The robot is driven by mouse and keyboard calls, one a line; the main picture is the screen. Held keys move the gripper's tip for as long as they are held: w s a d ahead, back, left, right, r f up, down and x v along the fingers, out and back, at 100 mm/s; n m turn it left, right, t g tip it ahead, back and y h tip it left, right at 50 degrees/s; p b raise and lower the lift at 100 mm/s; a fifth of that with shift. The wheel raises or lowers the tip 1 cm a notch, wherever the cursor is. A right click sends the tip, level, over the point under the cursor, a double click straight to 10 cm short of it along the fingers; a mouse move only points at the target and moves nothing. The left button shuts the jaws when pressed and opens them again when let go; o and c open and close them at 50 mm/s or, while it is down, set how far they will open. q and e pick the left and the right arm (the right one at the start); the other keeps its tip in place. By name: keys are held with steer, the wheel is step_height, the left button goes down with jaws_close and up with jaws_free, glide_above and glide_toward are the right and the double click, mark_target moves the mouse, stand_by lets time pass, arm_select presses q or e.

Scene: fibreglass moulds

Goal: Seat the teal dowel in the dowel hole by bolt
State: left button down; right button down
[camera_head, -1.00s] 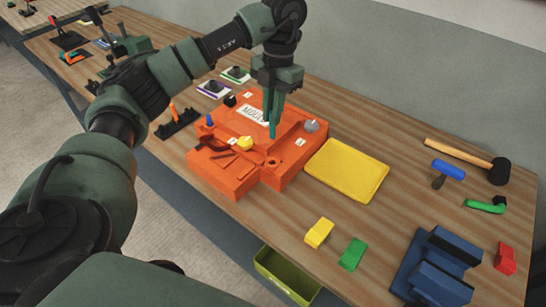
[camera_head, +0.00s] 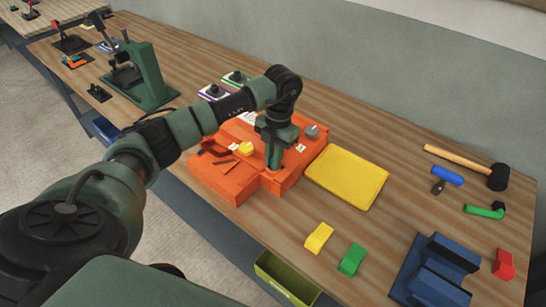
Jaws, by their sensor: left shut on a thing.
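The orange mould (camera_head: 237,188) sits on the wooden bench, with a yellow knob (camera_head: 246,149) and a grey knob (camera_head: 311,131) on top. My left gripper (camera_head: 273,161) points down at the mould's right front part, shut on the teal dowel. The dowel is mostly hidden between the dark teal fingers, and its lower end is down at the mould's surface. The dowel hole there is covered by the gripper, so I cannot tell how deep the dowel sits. My right gripper is not in view.
A yellow tray (camera_head: 346,178) lies right of the mould. Yellow (camera_head: 319,238) and green (camera_head: 352,259) blocks, a blue stand (camera_head: 436,270), a mallet (camera_head: 498,176) and a blue-handled tool (camera_head: 447,176) lie further right. A green press (camera_head: 150,78) stands at the back left.

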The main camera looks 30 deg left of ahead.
arm_select(q)
steer(key=c, duration=1.7)
jaws_free()
steer(key=shift+r, duration=0.25)
steer(key=r, duration=0.3)
steer(key=w+r+b, duration=0.1)
steer(key=r, duration=0.3)
steer(key=r+b, duration=0.1)
steer(key=r, duration=0.3)
steer(key=shift+w+r, duration=0.25)
steer(key=shift+w, duration=0.1)
steer(key=shift+f, duration=0.1)
